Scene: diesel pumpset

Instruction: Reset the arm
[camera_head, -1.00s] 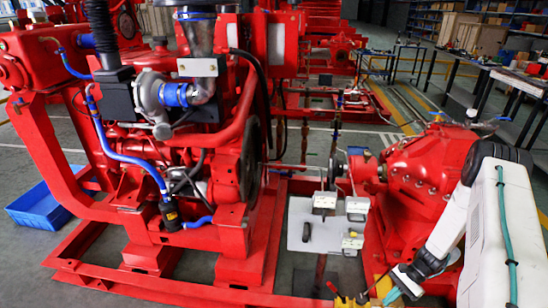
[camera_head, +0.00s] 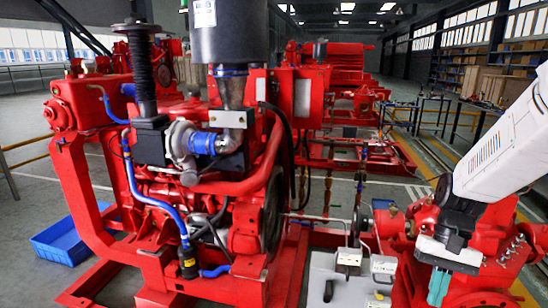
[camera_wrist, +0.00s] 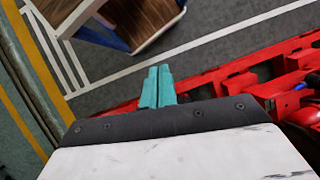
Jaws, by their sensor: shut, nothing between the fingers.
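My arm (camera_head: 512,140), white with dark joints, reaches in from the right in the head view. Its wrist is bent down in front of the red pump (camera_head: 505,250). My gripper (camera_head: 437,287) has teal fingers and points downward there. In the wrist view the gripper (camera_wrist: 157,85) shows its two teal fingers side by side, touching, with nothing between them. Beyond them are the grey floor and red frame parts. The head view does not show clearly how far the fingers are from the pump.
The red diesel engine (camera_head: 200,170) fills the left and middle on its red base frame. A pale panel with small boxes (camera_head: 345,285) stands between engine and pump. A blue bin (camera_head: 62,240) lies on the floor at left. A wood-topped table (camera_wrist: 125,20) shows in the wrist view.

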